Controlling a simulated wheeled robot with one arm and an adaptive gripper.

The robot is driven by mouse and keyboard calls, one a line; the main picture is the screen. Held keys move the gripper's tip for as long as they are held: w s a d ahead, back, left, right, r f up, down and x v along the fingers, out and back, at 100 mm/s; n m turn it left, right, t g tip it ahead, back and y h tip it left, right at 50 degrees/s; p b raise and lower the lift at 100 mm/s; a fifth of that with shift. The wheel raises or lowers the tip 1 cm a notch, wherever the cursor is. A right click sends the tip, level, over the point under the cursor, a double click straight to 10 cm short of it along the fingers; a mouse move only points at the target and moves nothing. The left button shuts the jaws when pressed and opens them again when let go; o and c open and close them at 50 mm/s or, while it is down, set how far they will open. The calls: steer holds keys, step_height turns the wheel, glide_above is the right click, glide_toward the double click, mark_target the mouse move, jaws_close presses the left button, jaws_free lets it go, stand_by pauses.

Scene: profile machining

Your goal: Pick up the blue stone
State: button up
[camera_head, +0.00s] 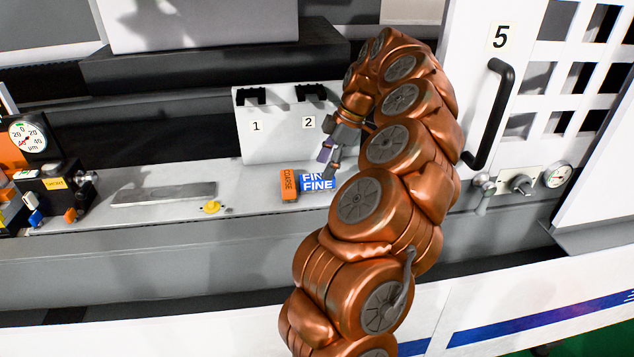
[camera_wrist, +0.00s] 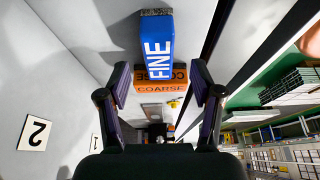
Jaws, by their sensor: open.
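The blue stone (camera_head: 318,184), marked FINE in white, lies on the grey ledge below the white panel. It also shows in the wrist view (camera_wrist: 157,45), top centre, with a dark grainy end. The orange stone (camera_head: 288,185), marked COARSE, is close beside it on the left; in the wrist view it shows (camera_wrist: 158,87) behind the blue one. My gripper (camera_head: 331,155) is just above the blue stone in the head view. In the wrist view my gripper (camera_wrist: 160,72) is open and empty, its fingers left and right of the stones' line. I cannot tell the exact gap to the stone.
A white panel (camera_head: 275,140) with hooks marked 1 and 2 stands right behind the stones. A flat metal bar (camera_head: 163,195) and a small yellow part (camera_head: 211,207) lie to the left. A dial gauge (camera_head: 28,134) is at far left. A door handle (camera_head: 490,115) is at right.

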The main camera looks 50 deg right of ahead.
mark_target(317, 176)
steer(key=shift+w+p+x, duration=0.2)
steer(key=shift+p+x, duration=0.7)
steer(key=shift+x, duration=1.65)
steer(key=shift+r, duration=0.1)
steer(key=shift+c, duration=0.3)
jaws_close()
steer(key=shift+r, duration=0.1)
steer(key=shift+r+b, duration=0.5)
steer(key=shift+r, duration=1.1)
steer(key=shift+s+a+r+b, duration=0.1)
steer(key=shift+s+a+b, duration=0.05)
steer(key=shift+b, duration=0.15)
steer(key=s+a+r+b, duration=0.1)
steer(key=s+a+b, duration=0.3)
steer(key=s+a, duration=0.6)
steer(key=shift+s+a+r+b, duration=0.15)
steer(key=shift+s+r+b, duration=0.15)
steer(key=shift+s, duration=0.6)
